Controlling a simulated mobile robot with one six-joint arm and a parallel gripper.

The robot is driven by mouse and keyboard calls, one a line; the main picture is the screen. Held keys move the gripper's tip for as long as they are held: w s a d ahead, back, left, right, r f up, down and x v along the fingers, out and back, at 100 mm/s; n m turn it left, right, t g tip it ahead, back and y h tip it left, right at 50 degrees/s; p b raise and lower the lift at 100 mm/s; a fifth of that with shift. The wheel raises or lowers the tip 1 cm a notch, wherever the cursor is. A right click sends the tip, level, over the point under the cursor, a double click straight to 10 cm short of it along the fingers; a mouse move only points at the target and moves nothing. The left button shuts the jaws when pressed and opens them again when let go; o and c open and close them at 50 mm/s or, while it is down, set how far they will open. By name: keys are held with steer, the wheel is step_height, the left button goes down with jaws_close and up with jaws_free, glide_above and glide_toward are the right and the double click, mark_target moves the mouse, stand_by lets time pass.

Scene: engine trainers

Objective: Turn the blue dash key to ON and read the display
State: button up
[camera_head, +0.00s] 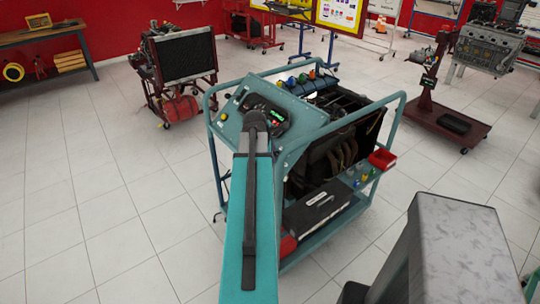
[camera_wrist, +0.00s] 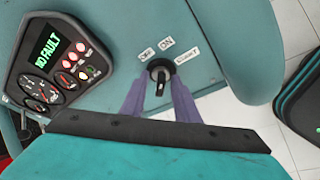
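In the wrist view, a dark key (camera_wrist: 160,86) sits in a round black switch (camera_wrist: 159,67) on the teal dash panel (camera_wrist: 205,75). It looks black, not blue. Labels OFF, ON and START are around the switch; which one the key points at I cannot tell. My gripper (camera_wrist: 159,84) has its two purple fingers apart, one on each side of the key, with visible gaps. The green display (camera_wrist: 47,49) on the black gauge cluster (camera_wrist: 62,85) reads "NO FAULT". In the head view, the display (camera_head: 276,115) glows green; my arm hides the key and fingers.
The dash belongs to a teal-framed engine trainer (camera_head: 401,135) with tube rails around it. A red tray (camera_head: 382,159) hangs on its right side. A radiator stand (camera_head: 184,60) is behind left, another engine stand (camera_head: 425,105) right. The tiled floor at left is clear.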

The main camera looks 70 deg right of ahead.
steer(key=shift+a+r, duration=0.1)
steer(key=b+v, duration=0.2)
steer(key=v, duration=1.1)
steer(key=shift+r, duration=0.25)
steer(key=shift+w, duration=0.1)
stand_by(0.5)
